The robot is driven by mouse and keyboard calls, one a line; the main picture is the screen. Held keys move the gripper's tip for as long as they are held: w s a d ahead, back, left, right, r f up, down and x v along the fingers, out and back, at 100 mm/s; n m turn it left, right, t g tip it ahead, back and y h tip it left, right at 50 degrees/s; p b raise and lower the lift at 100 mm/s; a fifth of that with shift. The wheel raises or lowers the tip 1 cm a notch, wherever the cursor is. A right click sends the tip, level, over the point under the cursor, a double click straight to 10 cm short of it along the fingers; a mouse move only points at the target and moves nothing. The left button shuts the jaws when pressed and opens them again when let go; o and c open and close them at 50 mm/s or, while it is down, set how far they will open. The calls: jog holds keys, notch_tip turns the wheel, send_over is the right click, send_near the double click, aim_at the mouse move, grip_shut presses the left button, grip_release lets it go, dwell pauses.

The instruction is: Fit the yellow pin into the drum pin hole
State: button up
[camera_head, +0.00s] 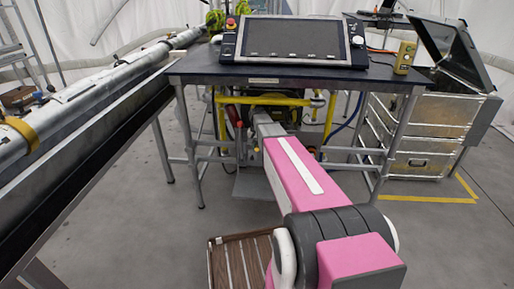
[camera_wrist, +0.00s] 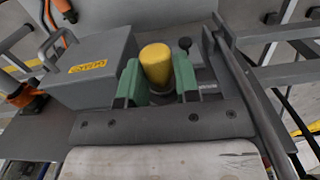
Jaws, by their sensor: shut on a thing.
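The yellow pin (camera_wrist: 156,62) stands between the green fingers of my gripper (camera_wrist: 158,82) in the wrist view. My gripper is shut on it, and its rounded top faces the camera. The pin's lower end is hidden by the fingers and the dark gripper body. The drum pin hole cannot be made out, so I cannot tell whether the pin is in it. In the head view my pink arm reaches forward under the dark table, and the pin cannot be made out there. A dark, rounded machine part with yellow (camera_head: 275,100) shows under the table; I cannot tell if it is the drum.
The dark table (camera_head: 200,68) with a control console (camera_head: 292,40) stands over my arm's far end. Yellow rails (camera_head: 222,118) and table legs flank it.

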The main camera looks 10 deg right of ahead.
jog(key=shift+w+d, duration=0.15)
jog(key=shift+w, duration=0.2)
jog(key=o, duration=1)
